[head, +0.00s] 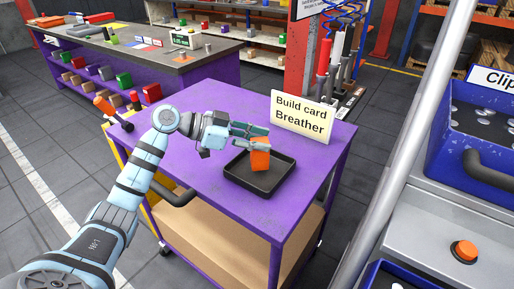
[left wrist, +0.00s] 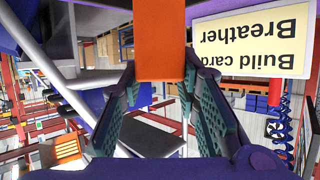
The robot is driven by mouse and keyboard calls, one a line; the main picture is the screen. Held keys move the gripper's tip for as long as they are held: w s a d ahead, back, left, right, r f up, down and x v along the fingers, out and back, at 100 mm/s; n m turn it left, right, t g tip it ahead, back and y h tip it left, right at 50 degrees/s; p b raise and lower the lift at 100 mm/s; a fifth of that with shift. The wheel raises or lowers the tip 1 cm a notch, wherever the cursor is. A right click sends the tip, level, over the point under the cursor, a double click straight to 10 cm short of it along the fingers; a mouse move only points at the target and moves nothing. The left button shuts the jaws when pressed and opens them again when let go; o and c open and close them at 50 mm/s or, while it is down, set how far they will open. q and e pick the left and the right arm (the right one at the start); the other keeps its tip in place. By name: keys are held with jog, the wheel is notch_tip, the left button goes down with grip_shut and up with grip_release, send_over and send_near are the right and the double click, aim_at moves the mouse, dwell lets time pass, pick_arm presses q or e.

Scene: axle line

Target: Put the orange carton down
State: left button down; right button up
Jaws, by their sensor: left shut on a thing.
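The orange carton (head: 260,158) is between the fingers of my left gripper (head: 259,136), which is shut on its upper part. The carton is over the inside of a black tray (head: 240,185) on the purple cart top (head: 200,120). I cannot tell if its bottom touches the tray floor. In the left wrist view the carton (left wrist: 160,45) shows at top middle between the two fingers. My right gripper is in neither view.
A card reading "Build card Breather" (head: 301,118) stands behind the tray. An orange-handled tool (head: 113,113) lies at the cart's left corner. A blue bin (head: 485,135) and a grey pole (head: 405,145) are at the right. The cart top left of the tray is mostly clear.

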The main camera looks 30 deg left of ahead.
pick_arm(q)
jog(key=shift+f, duration=0.7)
jog(key=c, duration=1.2)
grip_release()
jog(key=shift+s+a+r, duration=0.15)
jog(key=shift+a, duration=0.1)
jog(key=v, duration=1.1)
jog(key=shift+r, duration=0.25)
jog(key=shift+s+a, duration=0.1)
